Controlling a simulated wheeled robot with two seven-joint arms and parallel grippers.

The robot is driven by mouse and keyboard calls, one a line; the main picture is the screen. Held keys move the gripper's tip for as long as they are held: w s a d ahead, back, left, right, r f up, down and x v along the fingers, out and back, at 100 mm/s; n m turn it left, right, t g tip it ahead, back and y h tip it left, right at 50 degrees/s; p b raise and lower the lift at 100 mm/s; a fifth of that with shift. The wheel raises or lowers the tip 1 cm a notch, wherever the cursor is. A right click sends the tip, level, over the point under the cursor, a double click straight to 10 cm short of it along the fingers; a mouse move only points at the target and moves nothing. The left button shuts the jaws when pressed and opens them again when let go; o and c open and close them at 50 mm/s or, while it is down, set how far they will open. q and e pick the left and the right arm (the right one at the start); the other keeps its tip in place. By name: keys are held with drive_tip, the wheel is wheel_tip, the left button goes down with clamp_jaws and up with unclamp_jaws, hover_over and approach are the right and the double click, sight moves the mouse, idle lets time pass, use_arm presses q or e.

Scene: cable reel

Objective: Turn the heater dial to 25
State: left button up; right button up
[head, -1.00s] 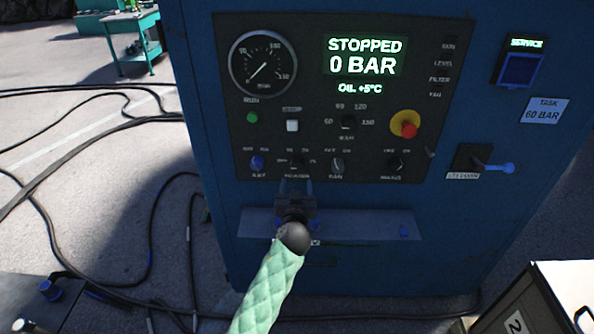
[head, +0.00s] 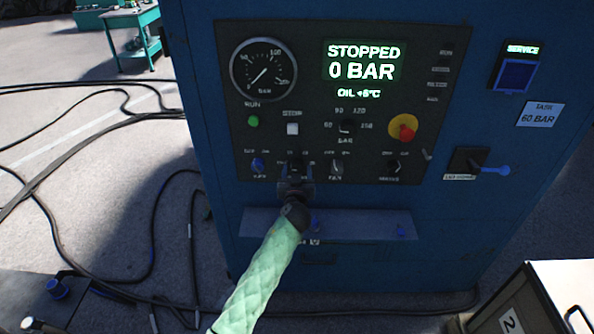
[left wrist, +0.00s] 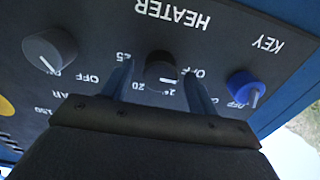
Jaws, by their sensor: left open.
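The black heater dial (head: 297,165) is in the lower row of knobs on the blue cabinet's dark panel. In the left wrist view the dial (left wrist: 161,67) shows upside down, with the HEATER label and marks for OFF, 20 and 25 around it. My left gripper (head: 296,177) is at the dial, fingers pointing to the panel. In the left wrist view its open fingers (left wrist: 158,80) stand on either side of the dial; I cannot tell whether they touch it. The dial's pointer setting is not clear. My right gripper is not in view.
The blue key switch (left wrist: 248,88) and a grey knob (left wrist: 50,50) flank the dial. A red emergency button (head: 404,127) is up to the right. A narrow shelf (head: 360,224) juts out below the panel. The display (head: 364,66) reads STOPPED, 0 BAR, OIL +6°C.

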use_arm(q)
drive_tip(key=c, duration=1)
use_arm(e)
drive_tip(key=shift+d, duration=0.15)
use_arm(q)
drive_tip(key=shift+m+b, duration=0.45)
drive_tip(key=shift+m, duration=0.45)
drive_tip(key=m, duration=0.2)
drive_tip(key=shift+m+b, duration=0.3)
drive_tip(key=shift+m, duration=1.8)
drive_tip(key=m, duration=0.2)
drive_tip(key=shift+m, duration=1)
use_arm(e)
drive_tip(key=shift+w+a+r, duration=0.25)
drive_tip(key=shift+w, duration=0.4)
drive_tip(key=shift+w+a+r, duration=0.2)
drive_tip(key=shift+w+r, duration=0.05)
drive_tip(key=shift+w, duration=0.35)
